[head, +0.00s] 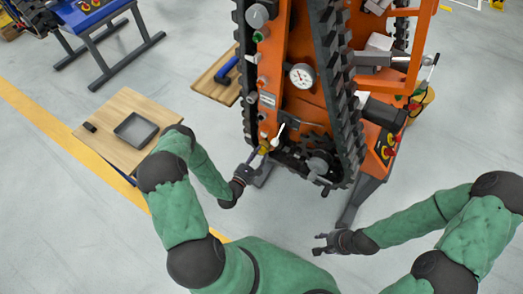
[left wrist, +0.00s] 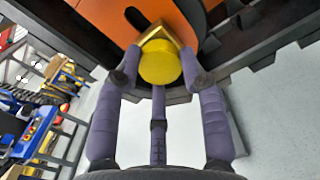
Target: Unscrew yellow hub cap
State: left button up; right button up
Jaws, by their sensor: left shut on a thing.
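The yellow hub cap (left wrist: 160,62) is a round cap at the lower end of the orange tracked carrier (head: 297,107). A brass-coloured angular piece (left wrist: 160,34) sits directly behind it. In the head view the cap (head: 264,148) is small, just beyond my left gripper (head: 255,160). In the left wrist view my left gripper (left wrist: 160,76) has purple fingers on both sides of the cap and another below it, and it is shut on the cap. My right gripper (head: 320,243) is empty in free air, its fingers spread apart.
Black tracks (head: 340,90) run along the carrier, with a pressure gauge (head: 301,76) between them. A wooden table (head: 150,107) with a grey tray (head: 136,130) stands at the left. A blue-handled tool (head: 227,70) lies on another wooden top. Floor is clear around my right gripper.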

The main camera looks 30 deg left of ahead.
pick_arm(q)
jog(key=n, duration=0.4)
jog(key=shift+s, duration=0.15)
dwell(0.5)
jog(key=shift+s, duration=0.1)
jog(key=shift+c, duration=1)
jog(key=o, duration=1.2)
jog(key=shift+s, duration=0.1)
